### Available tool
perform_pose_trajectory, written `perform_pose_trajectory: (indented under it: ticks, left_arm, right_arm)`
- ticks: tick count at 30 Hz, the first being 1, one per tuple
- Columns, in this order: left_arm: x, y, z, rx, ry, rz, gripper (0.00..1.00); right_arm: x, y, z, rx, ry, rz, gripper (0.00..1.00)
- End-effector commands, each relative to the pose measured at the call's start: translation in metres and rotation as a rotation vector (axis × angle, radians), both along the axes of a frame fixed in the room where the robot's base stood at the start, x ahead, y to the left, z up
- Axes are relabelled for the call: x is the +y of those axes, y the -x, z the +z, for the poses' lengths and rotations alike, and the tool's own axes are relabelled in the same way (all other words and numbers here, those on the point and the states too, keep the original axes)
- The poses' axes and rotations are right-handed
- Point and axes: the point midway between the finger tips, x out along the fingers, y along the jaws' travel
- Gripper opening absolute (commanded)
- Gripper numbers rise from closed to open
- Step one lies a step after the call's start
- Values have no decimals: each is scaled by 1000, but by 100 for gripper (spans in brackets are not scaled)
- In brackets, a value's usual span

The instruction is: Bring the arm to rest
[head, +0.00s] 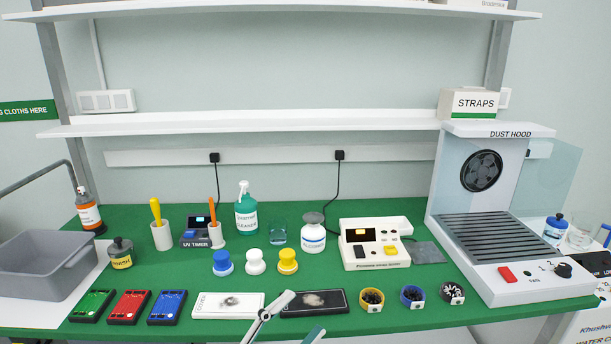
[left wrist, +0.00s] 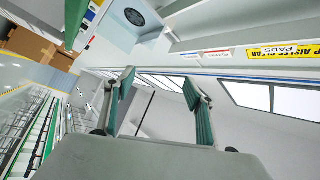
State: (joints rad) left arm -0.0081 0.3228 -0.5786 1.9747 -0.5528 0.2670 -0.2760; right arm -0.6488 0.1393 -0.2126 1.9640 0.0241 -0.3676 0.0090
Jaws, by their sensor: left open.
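My left gripper (head: 300,316) shows at the bottom middle of the head view, at the front edge of the green bench (head: 180,275). Part of it is cut off by the frame's bottom edge. In the left wrist view its two fingers (left wrist: 158,88) stand wide apart with nothing between them. That view looks away from the bench top, toward walls, windows and a floor area. My right gripper is in neither view.
Near the gripper lie a white cover (head: 228,305) and a black one (head: 314,302), both smudged. Farther right is the dust hood (head: 517,274); a grey basin (head: 48,265) is far left.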

Motion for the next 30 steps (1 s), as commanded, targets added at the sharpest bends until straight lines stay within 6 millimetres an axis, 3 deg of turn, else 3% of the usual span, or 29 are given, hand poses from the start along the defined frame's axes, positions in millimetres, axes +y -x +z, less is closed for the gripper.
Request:
perform_pose_trajectory:
  ticks: [1, 4, 7, 12, 15, 18, 21, 30]
  left_arm:
    - [18, -4, -33, 134, 39, 63, 55]
    - [54, -5, -93, 366, 103, 173, 55]
    - [87, 8, -153, 577, 156, 275, 55]
    - [136, 54, -247, 899, 232, 432, 55]
    - [158, 87, -289, 1048, 265, 507, 55]
    - [173, 116, -319, 1157, 288, 563, 55]
    - [182, 135, -335, 1224, 303, 598, 55]
    - [187, 144, -344, 1256, 311, 614, 55]
  right_arm:
    - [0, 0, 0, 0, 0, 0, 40]
    - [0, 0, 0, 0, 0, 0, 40]
    - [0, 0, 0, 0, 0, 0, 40]
    - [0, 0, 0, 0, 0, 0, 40]
    - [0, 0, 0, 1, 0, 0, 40]
    - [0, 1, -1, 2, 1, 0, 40]
    - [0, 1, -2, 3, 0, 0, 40]
    - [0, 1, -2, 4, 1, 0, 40]
